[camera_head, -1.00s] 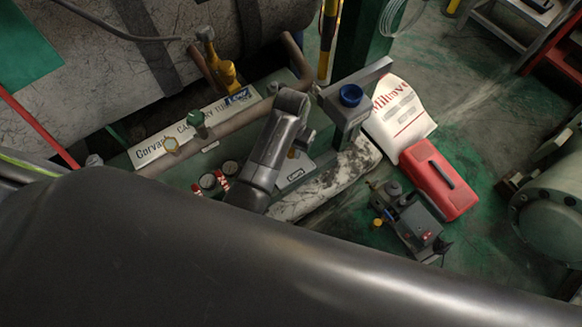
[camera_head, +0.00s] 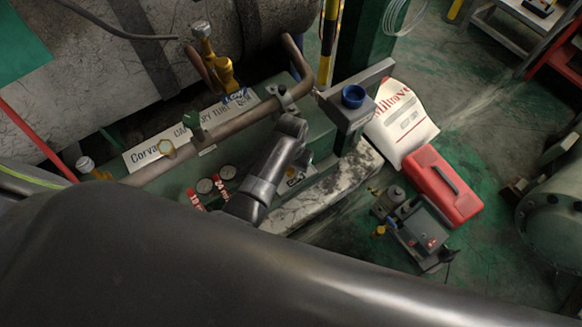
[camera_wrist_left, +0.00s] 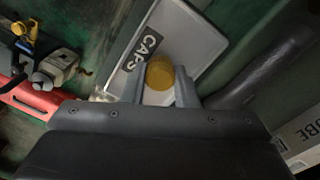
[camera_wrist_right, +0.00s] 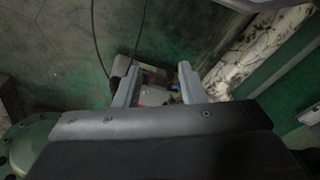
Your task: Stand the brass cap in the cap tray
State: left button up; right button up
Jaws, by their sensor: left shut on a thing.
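The brass cap (camera_wrist_left: 160,72) shows as a round yellow face between the fingers of my left gripper (camera_wrist_left: 158,84), which is shut on it. In the left wrist view, the grey cap tray (camera_wrist_left: 190,35) with its CAPS label (camera_wrist_left: 145,48) lies behind and below the cap. I cannot tell whether the cap touches the tray floor. My right gripper (camera_wrist_right: 159,72) is open and empty in the right wrist view, and out of the head view.
A pipe (camera_head: 235,126) runs along the green bench beside my left wrist. A stand with a blue cup (camera_head: 352,97) is close on the right. A red case (camera_head: 442,185), a grey pump (camera_head: 412,228) and a white sack (camera_head: 403,122) are on the floor.

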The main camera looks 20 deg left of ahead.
aim_at(291, 169)
pick_arm(q)
jog(key=shift+f, duration=0.1)
jog(key=o, duration=0.9)
jog(key=shift+o, duration=0.2)
jog(key=shift+r, duration=0.35)
notch_tip(291, 169, up, 3)
jog(key=shift+p, duration=0.85)
notch_tip(291, 169, up, 9)
jog(key=p, duration=0.2)
jog(key=shift+f+p, duration=0.2)
jog(key=shift+p, duration=0.15)
pick_arm(e)
notch_tip(291, 169, down, 8)
jog(key=s+d+g, duration=0.1)
jog(key=s+d, duration=0.1)
jog(key=shift+s+f+h, duration=0.15)
jog(key=shift+f+h, duration=0.1)
jog(key=shift+h, duration=0.15)
